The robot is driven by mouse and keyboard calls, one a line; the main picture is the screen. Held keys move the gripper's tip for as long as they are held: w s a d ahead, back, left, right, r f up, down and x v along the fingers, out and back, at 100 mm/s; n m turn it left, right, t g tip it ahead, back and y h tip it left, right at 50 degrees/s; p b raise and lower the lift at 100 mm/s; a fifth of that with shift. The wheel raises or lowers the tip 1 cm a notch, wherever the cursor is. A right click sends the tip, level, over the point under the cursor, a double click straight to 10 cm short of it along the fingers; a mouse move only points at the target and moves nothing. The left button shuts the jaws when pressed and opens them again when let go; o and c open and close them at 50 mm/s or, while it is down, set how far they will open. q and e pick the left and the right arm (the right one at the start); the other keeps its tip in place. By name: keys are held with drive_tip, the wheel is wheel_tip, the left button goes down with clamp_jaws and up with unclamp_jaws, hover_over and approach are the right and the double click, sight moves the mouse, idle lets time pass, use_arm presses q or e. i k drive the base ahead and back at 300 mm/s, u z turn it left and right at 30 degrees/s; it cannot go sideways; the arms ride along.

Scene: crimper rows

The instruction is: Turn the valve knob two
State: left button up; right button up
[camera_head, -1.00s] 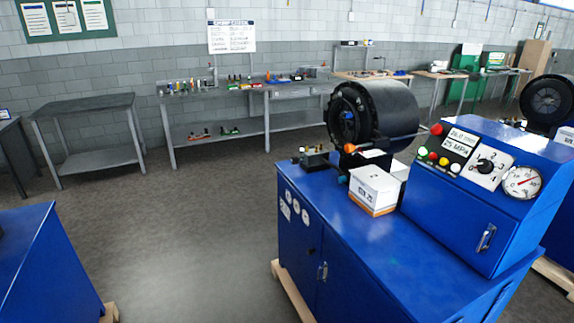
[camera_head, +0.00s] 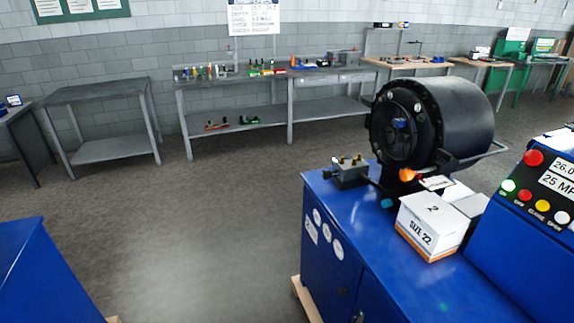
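The blue crimper machine (camera_head: 340,220) fills the right side of the head view. On its top stands a black round crimping head (camera_head: 440,120). A small dark block with brass fittings (camera_head: 350,170) sits at the top's left corner. An orange ball knob (camera_head: 407,175) and a small teal cap (camera_head: 387,203) are near the head's base. The control panel (camera_head: 540,195) is cut by the right edge. It shows a red button, small coloured buttons and part of a display. No numbered dial is visible. Neither gripper is in view.
A white box marked SIZE 22 (camera_head: 432,222) stands on the machine top. Another blue cabinet (camera_head: 50,275) is at lower left. Grey floor (camera_head: 210,230) between them is open. Grey tables (camera_head: 100,110) and benches with tools (camera_head: 260,75) line the wall.

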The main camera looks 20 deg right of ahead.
sight(326, 174)
drive_tip(key=z, duration=0.1)
drive_tip(key=i, duration=0.95)
drive_tip(key=z, duration=1.2)
drive_tip(key=i, duration=0.55)
drive_tip(key=z, duration=0.55)
